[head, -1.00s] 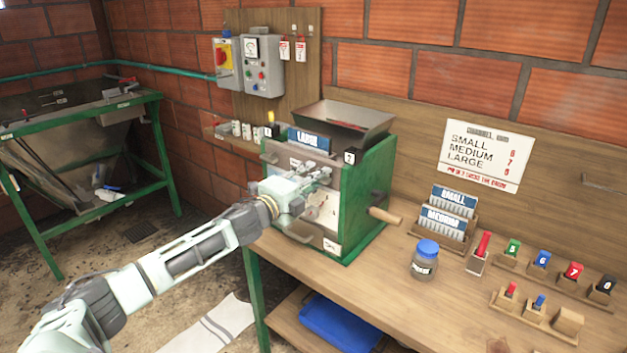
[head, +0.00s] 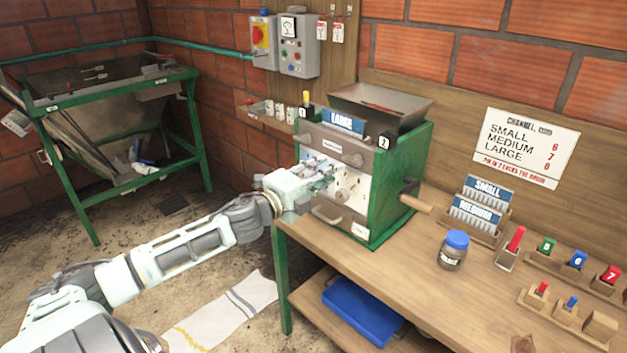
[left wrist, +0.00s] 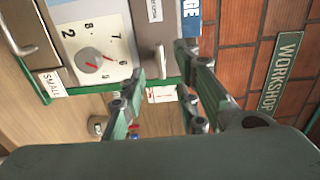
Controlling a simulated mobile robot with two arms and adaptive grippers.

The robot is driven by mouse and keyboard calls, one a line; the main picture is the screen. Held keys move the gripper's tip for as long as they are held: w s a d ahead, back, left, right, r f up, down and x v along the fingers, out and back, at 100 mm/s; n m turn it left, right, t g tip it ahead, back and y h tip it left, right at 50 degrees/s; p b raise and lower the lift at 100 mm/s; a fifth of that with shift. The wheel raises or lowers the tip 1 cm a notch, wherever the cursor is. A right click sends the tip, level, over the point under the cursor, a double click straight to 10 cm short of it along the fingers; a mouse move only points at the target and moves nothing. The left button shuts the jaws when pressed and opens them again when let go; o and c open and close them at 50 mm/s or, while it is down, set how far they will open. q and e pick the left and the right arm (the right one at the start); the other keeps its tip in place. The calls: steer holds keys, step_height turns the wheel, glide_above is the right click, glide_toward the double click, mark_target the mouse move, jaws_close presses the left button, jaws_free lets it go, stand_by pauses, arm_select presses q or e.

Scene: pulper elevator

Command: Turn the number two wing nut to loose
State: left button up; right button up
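The green pulper (head: 402,185) stands on the bench with a metal hopper on top. My right gripper is out of view.
A wooden handle (head: 415,204) sticks out at the pulper's right. A jar with a blue lid (head: 453,252), a MEDIUM card holder (head: 476,215) and colored tags (head: 578,261) stand along the bench to the right.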

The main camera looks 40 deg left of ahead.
arm_select(q)
steer(key=shift+s+a, duration=0.15)
steer(key=shift+s, duration=1.9)
